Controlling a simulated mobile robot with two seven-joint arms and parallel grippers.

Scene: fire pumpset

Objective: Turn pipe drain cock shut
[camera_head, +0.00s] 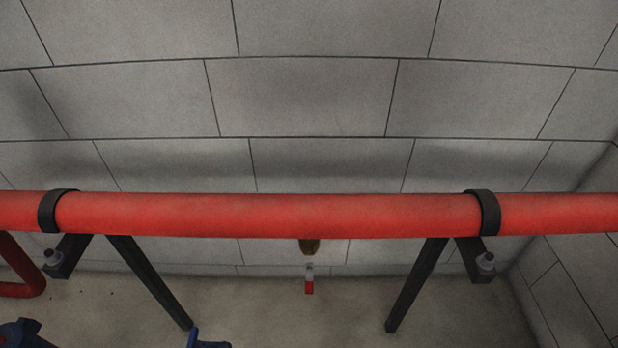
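A thick red pipe (270,215) runs level across the whole head view in front of a grey block wall. Below its middle hangs a small drain cock: a brass-coloured fitting (310,246) just under the pipe, and a small handle (309,286) with a grey upper part and red tip, pointing down in the picture. The part between fitting and handle is hard to make out. I cannot tell from this angle how far the cock is turned. Neither of my grippers is in view.
Black clamps (485,212) and (60,211) hold the pipe, with dark slanted struts (416,285) and (150,282) below. Blue objects (205,341) and (20,333) show at the bottom edge. A thinner red pipe (28,280) bends at left.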

